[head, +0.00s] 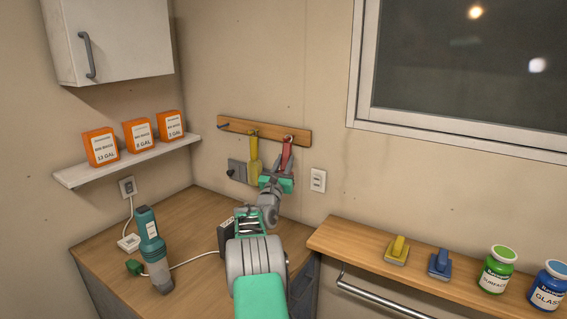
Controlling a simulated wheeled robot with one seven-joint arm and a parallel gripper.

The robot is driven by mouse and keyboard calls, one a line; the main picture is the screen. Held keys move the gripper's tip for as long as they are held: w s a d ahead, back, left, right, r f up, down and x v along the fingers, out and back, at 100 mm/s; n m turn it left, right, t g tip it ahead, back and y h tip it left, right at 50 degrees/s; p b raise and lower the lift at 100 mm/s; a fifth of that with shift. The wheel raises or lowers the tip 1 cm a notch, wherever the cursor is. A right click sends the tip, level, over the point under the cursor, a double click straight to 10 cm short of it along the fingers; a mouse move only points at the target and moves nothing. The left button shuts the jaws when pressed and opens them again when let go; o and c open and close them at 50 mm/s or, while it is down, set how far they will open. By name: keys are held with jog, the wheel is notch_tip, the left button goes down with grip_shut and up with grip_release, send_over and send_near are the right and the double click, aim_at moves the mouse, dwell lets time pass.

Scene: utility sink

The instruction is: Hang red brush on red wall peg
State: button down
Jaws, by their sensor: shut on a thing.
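The red brush (286,156) is upright against the wall. Its top reaches the right part of the wooden peg rail (270,133). My gripper (277,181) is shut on the lower part of the red brush, just below the rail. The red peg is hard to make out behind the brush's top end, so I cannot tell whether the brush's hole is around it or only in front of it.
A yellow brush (253,158) hangs left of the red one. A dark peg (223,125) at the rail's left end is bare. A wall outlet (318,180) is close on the right.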

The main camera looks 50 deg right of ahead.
dwell(0.4)
jog(key=c, duration=1.1)
grip_release()
jog(key=shift+o, duration=0.2)
jog(key=shift+f, duration=0.1)
